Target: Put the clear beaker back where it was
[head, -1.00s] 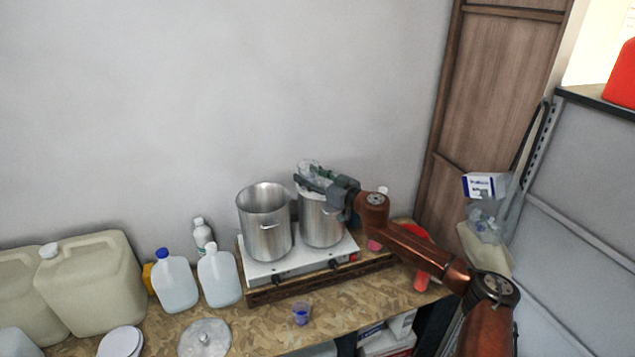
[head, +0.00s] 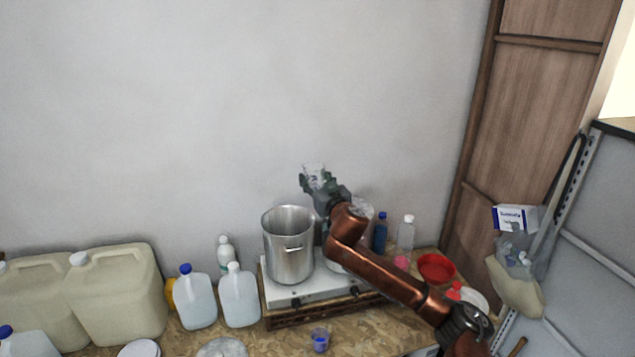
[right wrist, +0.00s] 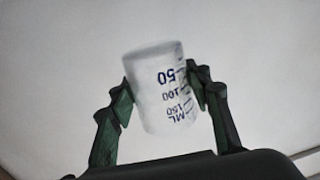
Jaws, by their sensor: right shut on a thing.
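The clear beaker (head: 314,171) is up against the backdrop of the grey wall, above the two steel pots. My right gripper (head: 317,184) is shut on it. In the right wrist view the beaker (right wrist: 158,92) sits between both fingers of the gripper (right wrist: 165,88), tilted slightly, with its blue volume marks upside down. I cannot see its contents. My left gripper is not in view.
A left steel pot (head: 289,248) stands on a white hot plate (head: 312,289); my arm mostly hides the right pot. White jugs (head: 239,295) and large canisters (head: 117,293) crowd the left. A small blue cup (head: 320,340) stands in front. Bottles (head: 405,233) and a red bowl (head: 436,268) are at right.

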